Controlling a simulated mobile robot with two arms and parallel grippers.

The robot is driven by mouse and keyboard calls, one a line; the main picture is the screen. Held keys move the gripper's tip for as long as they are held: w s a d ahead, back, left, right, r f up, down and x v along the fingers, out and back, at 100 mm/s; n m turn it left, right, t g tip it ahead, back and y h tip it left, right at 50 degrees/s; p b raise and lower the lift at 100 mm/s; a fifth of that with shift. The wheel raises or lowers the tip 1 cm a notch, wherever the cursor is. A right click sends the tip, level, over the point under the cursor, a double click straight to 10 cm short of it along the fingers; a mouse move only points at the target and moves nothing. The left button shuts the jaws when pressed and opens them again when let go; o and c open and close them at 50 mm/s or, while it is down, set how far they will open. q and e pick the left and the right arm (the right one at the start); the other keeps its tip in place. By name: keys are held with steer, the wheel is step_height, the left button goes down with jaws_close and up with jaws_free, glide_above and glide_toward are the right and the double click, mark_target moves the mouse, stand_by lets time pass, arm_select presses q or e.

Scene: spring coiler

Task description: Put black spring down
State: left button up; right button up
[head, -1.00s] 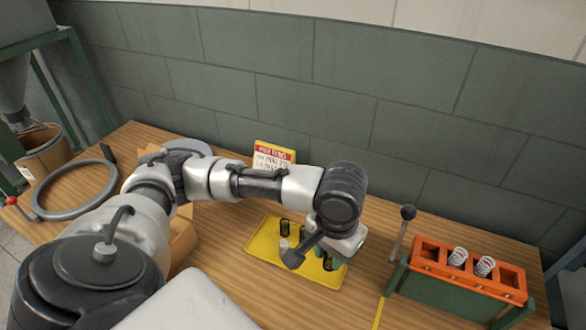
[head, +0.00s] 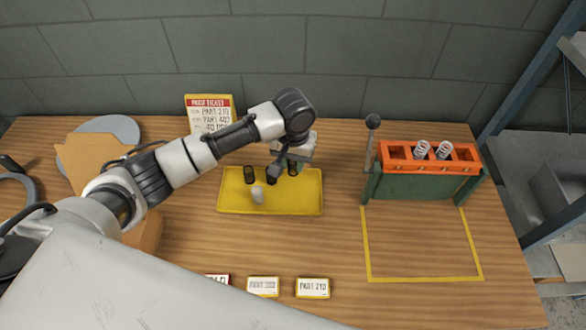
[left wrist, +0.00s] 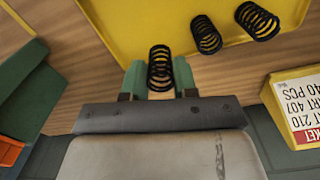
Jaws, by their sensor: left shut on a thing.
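My left gripper (left wrist: 160,80) has green fingertips and is shut on a black spring (left wrist: 160,65), which sits between them in the left wrist view. In the head view the held black spring (head: 293,169) shows at the back right of the yellow tray (head: 228,204), partly hidden by my gripper. I cannot tell whether it touches the tray. Two other black springs (head: 249,174) (head: 271,176) stand in the tray to its left. They also show in the left wrist view (left wrist: 206,35) (left wrist: 257,20). My right gripper is not in view.
A small pale object (head: 257,195) is in the tray. An orange rack (head: 463,153) with two light springs (head: 421,150) stands on a green base with a lever (head: 371,145). A part ticket (head: 209,114) stands behind the tray. A yellow-outlined area (head: 422,278) is empty.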

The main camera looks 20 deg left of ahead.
mark_target(293, 171)
arm_select(q)
steer(key=shift+f, duration=1.8)
steer(key=shift+f, duration=0.15)
steer(key=o, duration=0.9)
step_height(293, 171, up, 12)
steer(key=shift+d+r+b, duration=0.1)
steer(key=shift+r+b, duration=0.05)
steer(key=shift+b, duration=0.15)
